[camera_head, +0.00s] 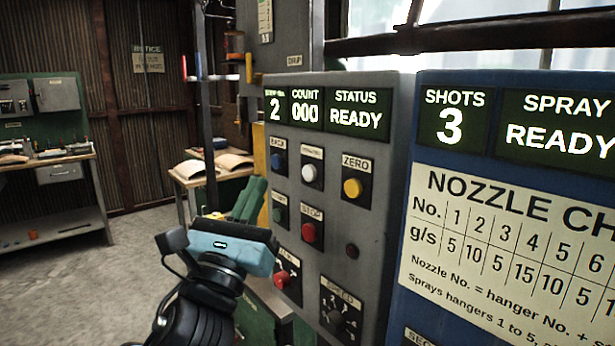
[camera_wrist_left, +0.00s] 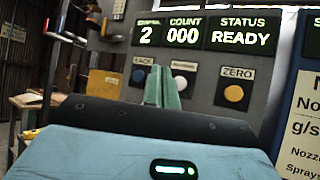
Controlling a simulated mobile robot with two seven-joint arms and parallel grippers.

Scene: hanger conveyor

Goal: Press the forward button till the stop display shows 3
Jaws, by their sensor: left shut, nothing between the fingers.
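The grey control panel (camera_head: 384,130) carries a stop display (camera_head: 275,106) reading 2. The forward button (camera_head: 309,173) is white, between the blue back button (camera_head: 278,163) and the yellow zero button (camera_head: 352,187). In the left wrist view the forward button (camera_wrist_left: 181,82) shows just right of my fingertips, and the stop display (camera_wrist_left: 147,35) also reads 2. My left gripper (camera_head: 257,184) has green fingers, shut and empty, below and left of the forward button in the head view. The fingers (camera_wrist_left: 162,72) point up towards the panel in the wrist view. I cannot tell any contact. My right gripper is out of view.
Below are a red stop button (camera_head: 309,232), a red knob (camera_head: 283,280) and a speed dial (camera_head: 340,316). A blue spray panel (camera_head: 400,290) stands at right. A table (camera_head: 190,180) with open books and a workbench (camera_head: 50,158) stand left, beyond clear floor.

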